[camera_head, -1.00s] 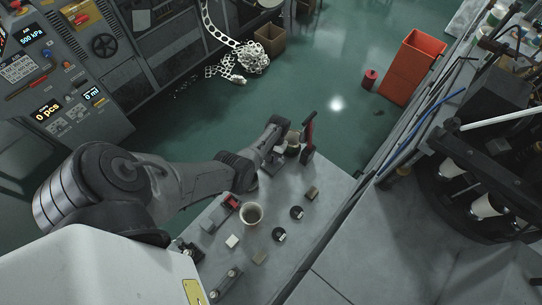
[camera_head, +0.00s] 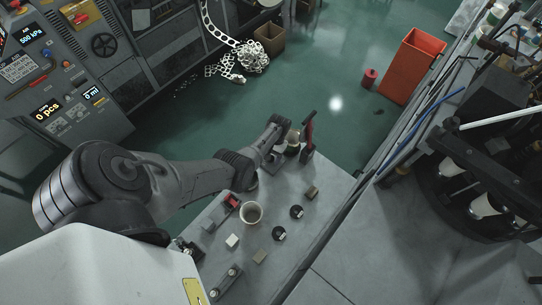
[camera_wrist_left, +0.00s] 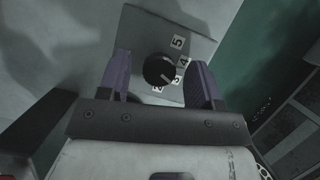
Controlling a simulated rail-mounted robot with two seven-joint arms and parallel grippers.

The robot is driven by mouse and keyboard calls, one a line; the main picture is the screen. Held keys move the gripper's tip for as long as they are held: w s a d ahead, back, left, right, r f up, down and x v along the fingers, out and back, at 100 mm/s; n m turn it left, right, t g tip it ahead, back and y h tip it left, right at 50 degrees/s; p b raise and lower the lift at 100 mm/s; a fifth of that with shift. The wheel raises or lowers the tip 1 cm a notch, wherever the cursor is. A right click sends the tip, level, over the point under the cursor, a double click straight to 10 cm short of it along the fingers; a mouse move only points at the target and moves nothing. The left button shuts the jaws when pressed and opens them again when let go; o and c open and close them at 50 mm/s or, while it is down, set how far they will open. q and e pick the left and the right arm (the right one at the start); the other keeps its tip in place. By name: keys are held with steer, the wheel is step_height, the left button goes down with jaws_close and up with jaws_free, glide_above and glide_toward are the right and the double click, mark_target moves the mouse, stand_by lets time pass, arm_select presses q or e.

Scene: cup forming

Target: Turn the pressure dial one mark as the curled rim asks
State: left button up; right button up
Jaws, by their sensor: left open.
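The pressure dial (camera_wrist_left: 157,69) is a round black knob on a grey plate (camera_wrist_left: 150,30) in the left wrist view. Number labels from 2 to 5 curve around its right and lower side, and its pale pointer line appears to face the 3. My left gripper (camera_wrist_left: 162,62) is open, with one purple finger on each side of the knob in the picture. I cannot tell whether the fingers touch it. My right gripper is not in view.
Small blocks and black discs (camera_head: 279,234) lie around the cup on the grey table (camera_head: 330,190). A red-handled item (camera_head: 308,135) and a greenish cup (camera_head: 293,143) stand near my left wrist. Machinery (camera_head: 490,190) fills the right, a control panel (camera_head: 60,90) the upper left.

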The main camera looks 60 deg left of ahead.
arm_select(q)
steer(key=p+v, duration=0.1)
steer(key=v, duration=1.3)
steer(key=shift+f, duration=0.1)
stand_by(0.4)
